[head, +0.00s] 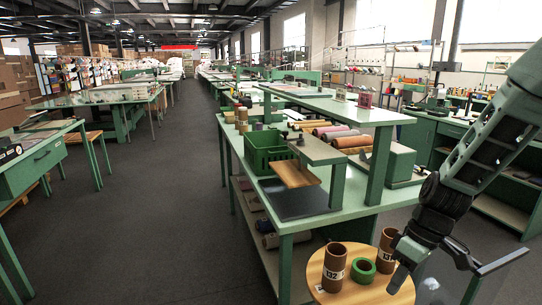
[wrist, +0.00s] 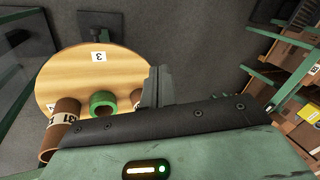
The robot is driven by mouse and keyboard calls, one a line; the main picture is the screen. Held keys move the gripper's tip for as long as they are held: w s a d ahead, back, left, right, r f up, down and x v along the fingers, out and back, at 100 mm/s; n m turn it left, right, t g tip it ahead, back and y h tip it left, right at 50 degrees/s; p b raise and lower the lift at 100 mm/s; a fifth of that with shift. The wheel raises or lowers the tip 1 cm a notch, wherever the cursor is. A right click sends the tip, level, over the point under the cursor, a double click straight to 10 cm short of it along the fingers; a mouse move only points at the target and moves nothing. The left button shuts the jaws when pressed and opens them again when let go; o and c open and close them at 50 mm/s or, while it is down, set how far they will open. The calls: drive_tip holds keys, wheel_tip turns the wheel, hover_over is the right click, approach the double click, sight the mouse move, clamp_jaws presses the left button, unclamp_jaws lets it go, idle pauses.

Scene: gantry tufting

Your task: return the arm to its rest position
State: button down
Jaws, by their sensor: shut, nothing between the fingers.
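My arm comes in from the right of the head view and hangs down at the lower right. My gripper (head: 398,279) is shut and empty, close to the right side of a round wooden stool top. In the wrist view the closed fingers (wrist: 157,87) point upward at the picture's middle, in front of the stool top's right edge. The gripper's body hides part of the stool top in the wrist view.
The round wooden top (head: 347,290) carries two brown labelled tubes, one left (head: 334,267) and one right (head: 387,250), and a green ring (head: 363,270) between them. A green workbench (head: 290,222) with a green crate (head: 268,150) stands behind. The dark aisle floor (head: 160,210) at left is clear.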

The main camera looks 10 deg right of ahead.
drive_tip(key=s+a+r+n+h, duration=0.1)
drive_tip(key=s+a+r, duration=0.4)
drive_tip(key=a, duration=0.6)
drive_tip(key=s+a+r+n+h, duration=0.1)
drive_tip(key=s+a+r+h, duration=0.1)
drive_tip(key=s+a+r, duration=0.3)
drive_tip(key=s+a, duration=0.4)
drive_tip(key=a, duration=0.1)
drive_tip(key=shift+s+a+n+t+h, duration=0.25)
drive_tip(key=shift+a+n+t+h, duration=0.05)
drive_tip(key=shift+a+h, duration=0.1)
drive_tip(key=shift+a+r, duration=0.1)
